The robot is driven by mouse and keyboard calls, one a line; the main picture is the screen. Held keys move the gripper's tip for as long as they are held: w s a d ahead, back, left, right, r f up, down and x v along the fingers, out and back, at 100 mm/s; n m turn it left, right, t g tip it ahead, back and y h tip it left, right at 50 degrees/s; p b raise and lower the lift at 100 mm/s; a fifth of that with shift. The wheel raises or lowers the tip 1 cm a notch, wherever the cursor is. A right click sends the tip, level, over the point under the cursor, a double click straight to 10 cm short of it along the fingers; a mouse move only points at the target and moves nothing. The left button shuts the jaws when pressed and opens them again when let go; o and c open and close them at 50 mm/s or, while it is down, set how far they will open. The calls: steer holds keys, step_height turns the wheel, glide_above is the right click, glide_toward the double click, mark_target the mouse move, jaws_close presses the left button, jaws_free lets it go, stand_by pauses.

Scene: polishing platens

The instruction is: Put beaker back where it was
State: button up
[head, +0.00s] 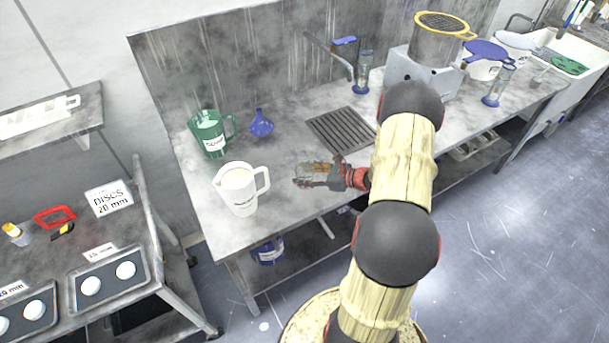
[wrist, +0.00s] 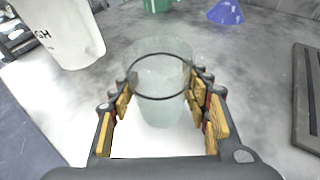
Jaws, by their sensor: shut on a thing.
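The clear glass beaker (wrist: 160,90) stands upright between my gripper's fingers in the wrist view. My gripper (wrist: 163,105) is shut on it, with padded fingers on both sides. In the head view my gripper (head: 318,174) is low over the steel bench (head: 275,215), near its front edge, and the beaker (head: 312,172) shows only partly among the fingers. I cannot tell whether the beaker's base touches the bench.
A drain grate (head: 340,130) lies behind right. Bare bench lies between the jug and grate.

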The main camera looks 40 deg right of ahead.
steer(key=shift+f, duration=0.15)
steer(key=o, duration=1.4)
steer(key=shift+o, duration=0.6)
